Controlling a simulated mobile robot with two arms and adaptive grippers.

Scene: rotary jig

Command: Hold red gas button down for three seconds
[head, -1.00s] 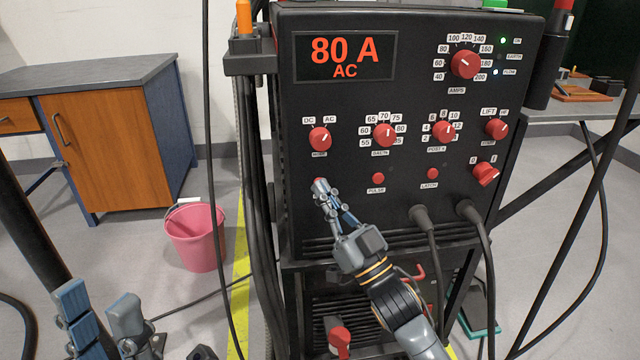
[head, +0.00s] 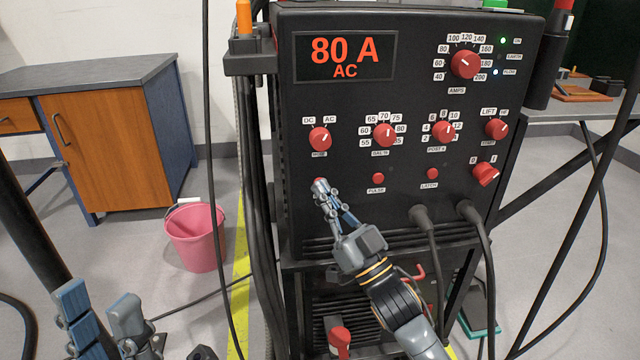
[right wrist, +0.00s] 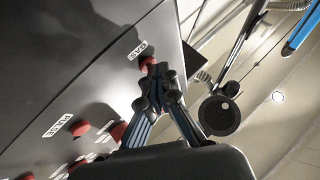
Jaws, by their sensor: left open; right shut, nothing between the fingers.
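The black welder panel (head: 300,215) fills the middle of the head view. The red gas button is mostly covered by my right gripper (head: 321,188); a bit of its red top (head: 318,180) shows just above the fingertips. In the right wrist view the gas button (right wrist: 147,62) sits beside its "GAS" label, right at the tips of my right gripper (right wrist: 152,70). The right gripper is shut and empty, its tips against or very near the button; I cannot tell how far it is pressed. My left gripper (head: 100,305) is open at the lower left, away from the panel.
The pulse button (head: 378,178) and latch button (head: 433,174) lie to the right on the panel, below several red knobs. The display (head: 345,57) reads 80 A AC. Cables (head: 468,210) plug in at the lower right. A pink bucket (head: 195,238) stands on the floor.

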